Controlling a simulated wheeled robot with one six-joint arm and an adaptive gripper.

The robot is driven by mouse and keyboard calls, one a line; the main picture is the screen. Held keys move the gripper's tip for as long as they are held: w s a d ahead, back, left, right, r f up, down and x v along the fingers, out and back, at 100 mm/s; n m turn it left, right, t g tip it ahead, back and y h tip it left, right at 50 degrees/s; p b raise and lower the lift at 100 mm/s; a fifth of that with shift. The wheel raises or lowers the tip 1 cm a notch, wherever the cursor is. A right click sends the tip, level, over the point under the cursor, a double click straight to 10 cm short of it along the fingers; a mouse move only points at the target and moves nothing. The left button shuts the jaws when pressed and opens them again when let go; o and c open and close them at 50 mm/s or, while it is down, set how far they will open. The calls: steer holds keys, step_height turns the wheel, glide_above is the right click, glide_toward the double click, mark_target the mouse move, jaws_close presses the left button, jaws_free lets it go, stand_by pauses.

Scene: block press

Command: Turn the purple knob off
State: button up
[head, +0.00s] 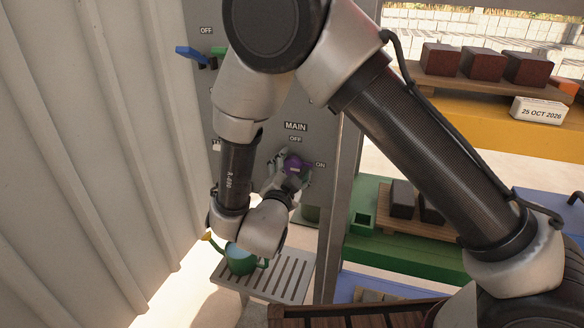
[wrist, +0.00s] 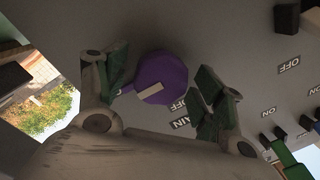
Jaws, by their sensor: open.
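The purple knob (head: 294,164) is on the grey panel (head: 316,117), below the labels MAIN and OFF, with ON to its right. In the wrist view the knob (wrist: 165,73) shows a pale marker strip, and its small lobe points left, away from the OFF label below it. This fits the ON side in the head view. My gripper (wrist: 160,88) is open, with one finger on each side of the knob. Gaps show between the fingers and the knob. In the head view my gripper (head: 286,168) is at the knob, its fingers partly hidden.
A blue lever (head: 190,52) with an OFF label is higher on the panel. A green watering can (head: 240,258) stands on a slatted shelf (head: 288,285) below. A corrugated wall (head: 90,150) closes the left side. Shelves with dark blocks (head: 440,60) are at right.

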steer(key=shift+w+d, duration=0.1)
steer(key=shift+w, duration=0.1)
steer(key=shift+c, duration=0.3)
steer(key=c, duration=1)
steer(key=shift+o, duration=0.2)
